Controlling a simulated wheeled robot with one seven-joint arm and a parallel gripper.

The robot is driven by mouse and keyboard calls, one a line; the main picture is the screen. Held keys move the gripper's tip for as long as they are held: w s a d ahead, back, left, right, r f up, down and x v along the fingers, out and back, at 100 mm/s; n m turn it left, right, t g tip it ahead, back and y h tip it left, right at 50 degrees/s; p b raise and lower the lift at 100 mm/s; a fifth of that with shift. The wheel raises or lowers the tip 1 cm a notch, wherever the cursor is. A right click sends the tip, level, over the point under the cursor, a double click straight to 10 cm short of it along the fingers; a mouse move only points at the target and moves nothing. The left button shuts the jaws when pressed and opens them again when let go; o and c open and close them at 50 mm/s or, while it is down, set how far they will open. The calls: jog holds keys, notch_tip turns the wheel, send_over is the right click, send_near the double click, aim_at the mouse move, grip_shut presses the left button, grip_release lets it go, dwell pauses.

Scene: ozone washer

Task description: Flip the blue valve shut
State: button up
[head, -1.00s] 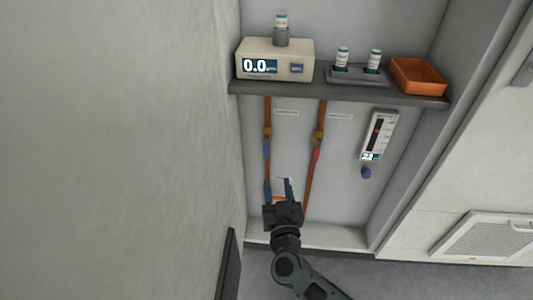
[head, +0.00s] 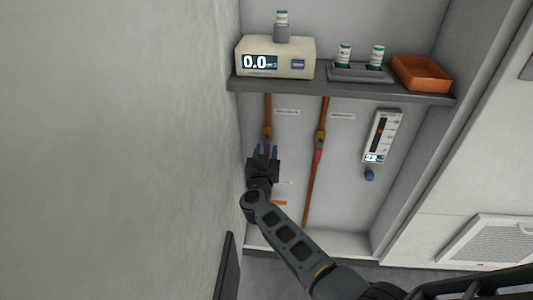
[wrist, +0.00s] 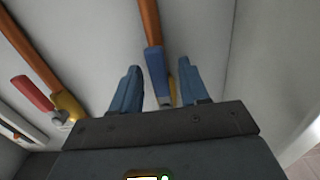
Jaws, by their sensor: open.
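The blue valve handle (head: 266,149) hangs down along the left copper pipe, below its brass body (head: 267,132). My gripper (head: 265,148) is open at the handle, with its blue-grey fingers pointing up the wall. In the wrist view, the blue handle (wrist: 156,72) shows between the two spread fingers (wrist: 160,68), nearer the left one. It looks roughly in line with the pipe. I cannot tell whether a finger touches it. The lower part of the left pipe is hidden behind my gripper.
A red-handled valve (head: 318,156) is on the right pipe; it also shows in the wrist view (wrist: 34,93). A flow meter (head: 382,137) with a blue knob (head: 369,174) is further right. A shelf (head: 340,91) overhangs the pipes. A plain wall (head: 170,150) is close on the left.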

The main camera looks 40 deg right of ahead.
jog(key=shift+w+d, duration=0.25)
jog(key=shift+d, duration=0.1)
jog(key=shift+c, duration=0.2)
grip_shut()
